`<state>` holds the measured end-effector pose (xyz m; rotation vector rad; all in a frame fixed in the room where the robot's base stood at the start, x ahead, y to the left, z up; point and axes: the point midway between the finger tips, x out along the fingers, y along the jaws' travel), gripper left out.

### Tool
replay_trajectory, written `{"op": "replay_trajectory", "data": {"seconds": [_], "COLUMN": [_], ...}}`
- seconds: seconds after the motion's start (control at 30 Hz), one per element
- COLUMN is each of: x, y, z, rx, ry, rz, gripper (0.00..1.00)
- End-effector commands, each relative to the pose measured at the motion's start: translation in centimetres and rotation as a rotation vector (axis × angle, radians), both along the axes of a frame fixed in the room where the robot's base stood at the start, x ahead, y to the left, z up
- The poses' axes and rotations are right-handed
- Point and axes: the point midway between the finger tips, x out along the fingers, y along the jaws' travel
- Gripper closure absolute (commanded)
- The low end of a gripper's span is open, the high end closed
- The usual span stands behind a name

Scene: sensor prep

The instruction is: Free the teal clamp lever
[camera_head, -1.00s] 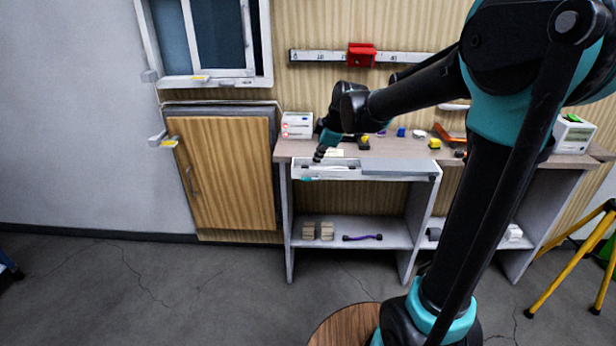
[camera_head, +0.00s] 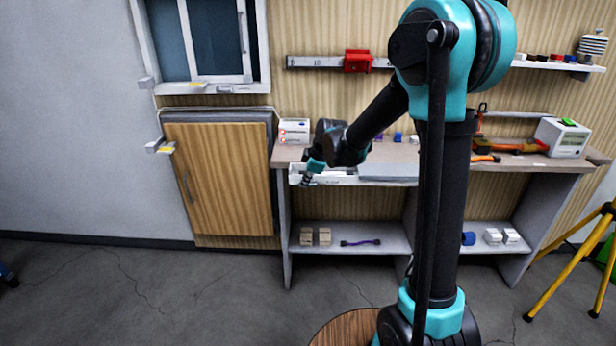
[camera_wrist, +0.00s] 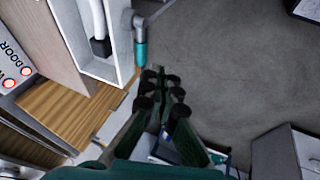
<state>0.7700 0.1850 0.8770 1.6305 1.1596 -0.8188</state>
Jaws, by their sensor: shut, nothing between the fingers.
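The teal clamp lever (camera_wrist: 141,53) shows in the wrist view as a short teal grip below a grey pivot, at the outer corner of a white tray (camera_wrist: 125,32). My gripper (camera_wrist: 163,82) is shut and empty. Its fingertips appear just below and right of the teal grip, with a small apparent gap; I cannot tell the depth between them. In the head view my gripper (camera_head: 306,181) is at the front left end of the tray (camera_head: 338,181), below the worktop edge. I cannot make out the lever apart from the gripper there.
The tray holds a white bar with a black end (camera_wrist: 101,47). A white box with red round marks (camera_head: 294,131) stands on the worktop's left end. A wooden cabinet door (camera_head: 222,180) is at left. The lower shelf (camera_head: 335,240) holds small blocks and a purple-handled item. Floor in front is clear.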

Motion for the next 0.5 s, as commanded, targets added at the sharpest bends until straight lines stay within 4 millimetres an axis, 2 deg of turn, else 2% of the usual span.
{"op": "replay_trajectory", "data": {"seconds": [0.2,0.5], "x": [1.9,2.4], "y": [0.0,-0.1], "z": [-1.2,-1.6], "rx": [0.0,0.0], "ry": [0.0,0.0], "rz": [-0.001,-0.001], "gripper": [1.0,1.0]}}
